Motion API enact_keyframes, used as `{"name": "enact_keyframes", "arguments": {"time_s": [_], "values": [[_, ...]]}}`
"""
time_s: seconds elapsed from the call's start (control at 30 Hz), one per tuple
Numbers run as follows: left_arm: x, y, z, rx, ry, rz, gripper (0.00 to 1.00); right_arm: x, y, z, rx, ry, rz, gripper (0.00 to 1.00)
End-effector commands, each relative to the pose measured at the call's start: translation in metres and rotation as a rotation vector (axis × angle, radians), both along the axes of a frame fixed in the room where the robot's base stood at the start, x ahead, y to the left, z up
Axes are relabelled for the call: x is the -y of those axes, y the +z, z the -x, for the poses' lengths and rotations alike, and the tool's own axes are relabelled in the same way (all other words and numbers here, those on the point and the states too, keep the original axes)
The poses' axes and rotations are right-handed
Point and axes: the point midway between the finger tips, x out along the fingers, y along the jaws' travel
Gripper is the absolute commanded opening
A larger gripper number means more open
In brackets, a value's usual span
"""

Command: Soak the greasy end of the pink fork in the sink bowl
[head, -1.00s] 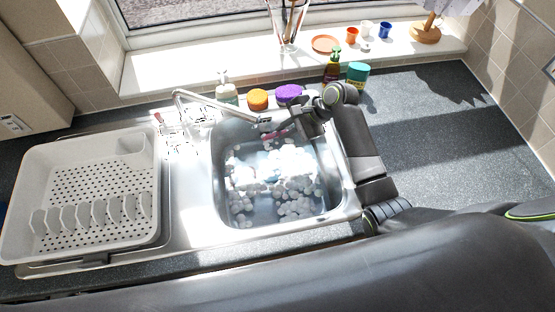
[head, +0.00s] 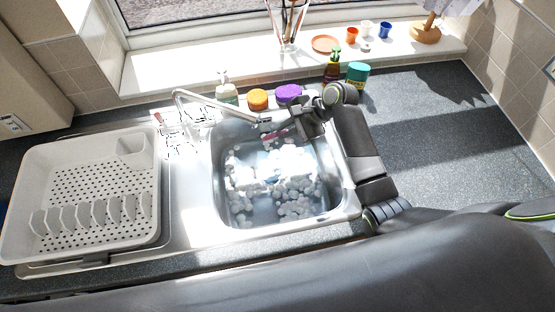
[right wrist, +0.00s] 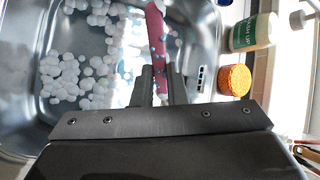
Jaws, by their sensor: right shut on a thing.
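The pink fork (right wrist: 156,45) is between the fingers of my right gripper (right wrist: 162,88), which is shut on it, in the right wrist view. Pale spots like suds show on its pink part. In the head view the pink fork (head: 277,134) is a small pink strip beside my right gripper (head: 290,130), over the far part of the sink bowl (head: 222,203). The bowl holds water with white foam clumps. I cannot tell from these views how deep the fork's end is in the water. My left gripper is not in view.
The tap (head: 215,102) reaches over the bowl close to my right gripper. An orange sponge (head: 257,98), a purple item (head: 289,92) and bottles stand behind the sink. A white dish rack (head: 80,165) fills the left drainer. The counter at right is clear.

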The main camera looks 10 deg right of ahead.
Motion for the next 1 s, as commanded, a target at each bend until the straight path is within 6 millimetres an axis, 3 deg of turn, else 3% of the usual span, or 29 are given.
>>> {"name": "enact_keyframes", "arguments": {"time_s": [0.37, 0.8, 1.0], "values": [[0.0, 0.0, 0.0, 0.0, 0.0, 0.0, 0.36, 0.0, 0.002, 0.0, 0.001, 0.0, 0.0, 0.0], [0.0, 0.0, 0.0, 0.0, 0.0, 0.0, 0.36, 0.0, 0.038, 0.0, 0.002, 0.001, 0.001, 0.0], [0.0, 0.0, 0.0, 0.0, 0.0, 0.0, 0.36, 0.0, 0.04, 0.0, 0.0, 0.0, 0.0, 0.0]]}}
